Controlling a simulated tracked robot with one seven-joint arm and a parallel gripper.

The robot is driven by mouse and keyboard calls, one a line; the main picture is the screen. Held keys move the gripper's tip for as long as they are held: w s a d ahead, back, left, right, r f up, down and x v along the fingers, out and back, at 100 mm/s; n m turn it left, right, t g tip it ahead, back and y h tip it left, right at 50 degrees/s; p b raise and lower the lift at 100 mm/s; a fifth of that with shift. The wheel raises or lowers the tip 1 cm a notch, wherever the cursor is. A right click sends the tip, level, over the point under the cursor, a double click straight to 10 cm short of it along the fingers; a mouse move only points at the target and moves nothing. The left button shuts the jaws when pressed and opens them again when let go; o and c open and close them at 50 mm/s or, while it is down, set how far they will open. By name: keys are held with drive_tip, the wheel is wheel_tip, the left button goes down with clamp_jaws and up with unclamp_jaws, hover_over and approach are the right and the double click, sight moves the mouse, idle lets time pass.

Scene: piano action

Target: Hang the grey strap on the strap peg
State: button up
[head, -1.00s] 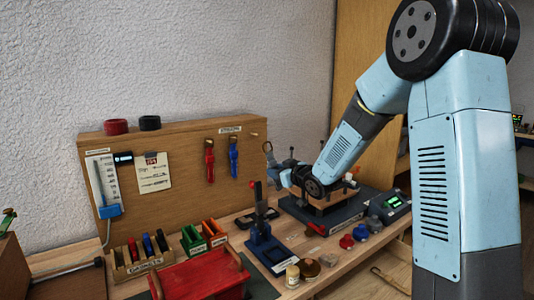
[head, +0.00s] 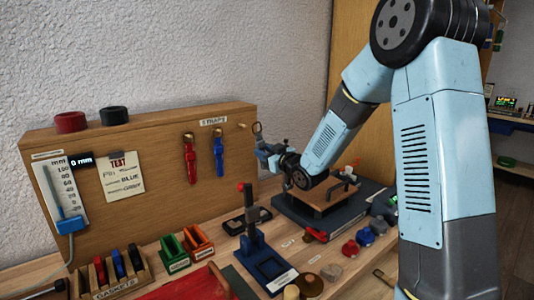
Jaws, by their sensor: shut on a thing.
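The wooden board carries a STRAPS label (head: 213,121). A red strap (head: 190,160) and a blue strap (head: 219,155) hang on its pegs. The bare strap peg (head: 242,126) sticks out near the board's right end. My gripper (head: 264,149) is just right of and below that peg in the picture. It is shut on the grey strap (head: 257,129), whose looped top stands up above the jaws, close to the peg's height. The strap looks apart from the peg; the depth between them is hard to judge. Its lower part is hidden by the gripper.
A blue stand with a red-topped lever (head: 248,225) stands on the bench in front of the board. A dark base with a wooden block (head: 325,200) lies under my arm. Small pots (head: 350,247), coloured bins (head: 198,240) and a gasket rack (head: 115,278) crowd the bench.

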drive_tip(key=shift+f+x, duration=0.15)
drive_tip(key=shift+x, duration=1.6)
drive_tip(key=shift+f+x, duration=0.15)
drive_tip(key=shift+x, duration=1.6)
drive_tip(key=shift+w+a+f, duration=0.4)
drive_tip(key=shift+w, duration=0.1)
drive_tip(key=shift+f, duration=0.1)
drive_tip(key=o, duration=1.1)
